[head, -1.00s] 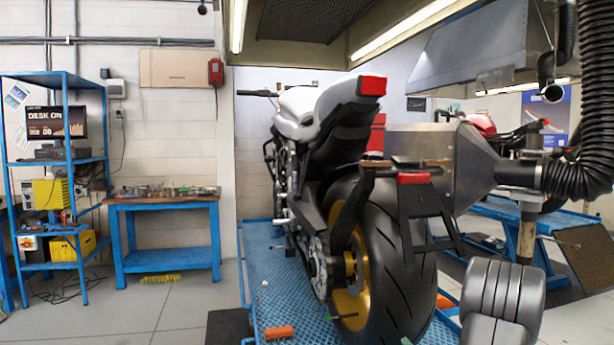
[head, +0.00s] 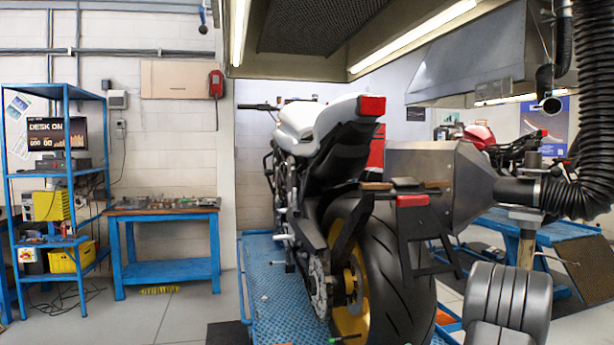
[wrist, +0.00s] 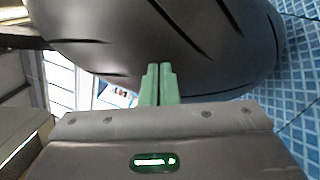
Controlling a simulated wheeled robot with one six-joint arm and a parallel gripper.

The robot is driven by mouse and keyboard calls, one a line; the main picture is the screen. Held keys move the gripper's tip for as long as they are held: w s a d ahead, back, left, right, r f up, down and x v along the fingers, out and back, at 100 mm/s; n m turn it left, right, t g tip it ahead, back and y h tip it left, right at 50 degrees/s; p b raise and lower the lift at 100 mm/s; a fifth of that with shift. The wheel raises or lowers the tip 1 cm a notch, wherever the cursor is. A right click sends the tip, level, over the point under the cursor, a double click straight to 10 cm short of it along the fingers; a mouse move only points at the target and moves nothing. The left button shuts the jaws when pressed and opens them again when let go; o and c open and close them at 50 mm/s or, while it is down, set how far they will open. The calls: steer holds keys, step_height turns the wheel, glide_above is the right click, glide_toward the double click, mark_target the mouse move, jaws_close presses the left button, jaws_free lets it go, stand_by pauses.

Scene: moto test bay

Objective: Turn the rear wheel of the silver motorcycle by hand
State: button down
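The silver motorcycle (head: 311,122) stands upright on a blue lift in the head view, its tail and red rear light toward me. Its rear wheel (head: 398,285) has a wide black tyre and a gold rim, with the bottom cut off by the frame. In the wrist view the black tyre (wrist: 160,40) fills the upper part. My gripper (wrist: 158,72) shows there as two green fingers side by side, shut with nothing visible between them. The fingertips overlap the tyre's edge; I cannot tell whether they touch it. The fingers are not visible in the head view.
The blue lift platform (head: 268,285) lies under the motorcycle. A metal exhaust hood (head: 440,180) with a black hose (head: 590,120) stands right of the tail.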

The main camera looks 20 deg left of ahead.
mark_target(409, 318)
steer(key=shift+s+r+p, duration=0.15)
steer(key=shift+r+p, duration=2.9)
steer(key=shift+r, duration=1.2)
steer(key=shift+d+f, duration=0.1)
steer(key=shift+s+d+f, duration=0.2)
steer(key=shift+s, duration=0.25)
steer(key=shift+b+v, duration=0.4)
steer(key=shift+v, duration=2.05)
